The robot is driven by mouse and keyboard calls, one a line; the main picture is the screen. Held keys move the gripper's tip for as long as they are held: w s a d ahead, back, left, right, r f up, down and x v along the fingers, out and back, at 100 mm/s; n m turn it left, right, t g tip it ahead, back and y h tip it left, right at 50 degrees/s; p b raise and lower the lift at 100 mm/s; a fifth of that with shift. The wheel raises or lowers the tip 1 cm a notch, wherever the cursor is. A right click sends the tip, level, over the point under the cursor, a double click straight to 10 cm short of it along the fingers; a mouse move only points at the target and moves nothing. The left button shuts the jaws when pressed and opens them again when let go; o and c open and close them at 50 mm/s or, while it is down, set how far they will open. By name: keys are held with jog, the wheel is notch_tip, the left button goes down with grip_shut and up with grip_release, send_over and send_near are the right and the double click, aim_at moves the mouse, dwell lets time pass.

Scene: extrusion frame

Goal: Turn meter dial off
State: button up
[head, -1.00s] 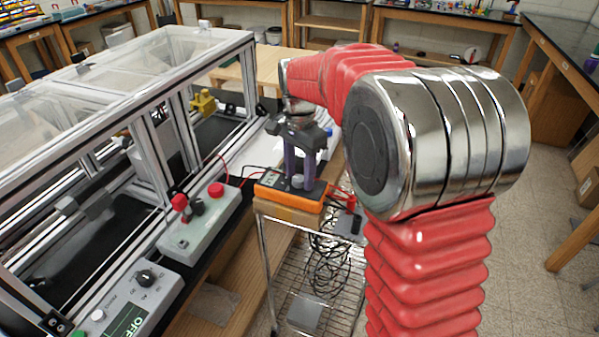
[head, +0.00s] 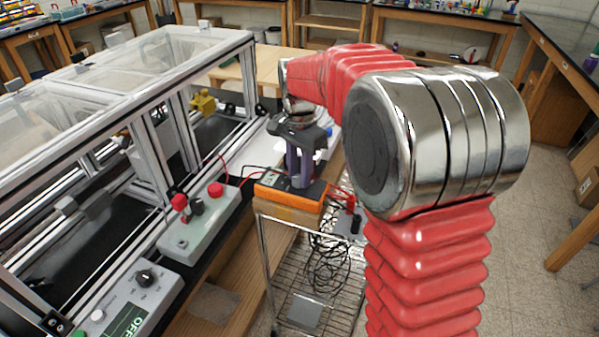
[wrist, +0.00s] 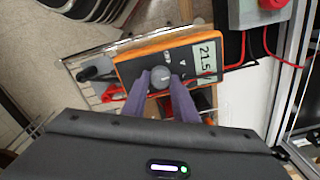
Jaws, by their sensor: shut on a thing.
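The orange and dark grey multimeter (head: 290,193) lies on a wooden block on top of a wire cart. In the wrist view the meter (wrist: 128,66) has a lit display (wrist: 206,57) reading about 21.5. Its round grey dial (wrist: 160,78) sits between the purple fingertips of my gripper (wrist: 160,82). My gripper (head: 299,183) points down onto the meter in the head view and is shut on the dial. The fingers cover part of the meter face, so the dial's pointer setting cannot be read.
A framed machine with clear panels stands at left. Beside it are a grey box with a red button (head: 216,189) and a control box with a black knob (head: 144,277). Red and black leads (head: 343,196) run from the meter. Cables hang in the wire cart (head: 310,290).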

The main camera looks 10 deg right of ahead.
aim_at(298, 177)
jog(key=shift+n, duration=0.3)
jog(key=n, duration=1)
jog(key=shift+a+n, duration=0.1)
jog(key=shift+n, duration=0.3)
jog(key=o, duration=1.1)
notch_tip(298, 177, up, 14)
jog(key=shift+f, duration=0.15)
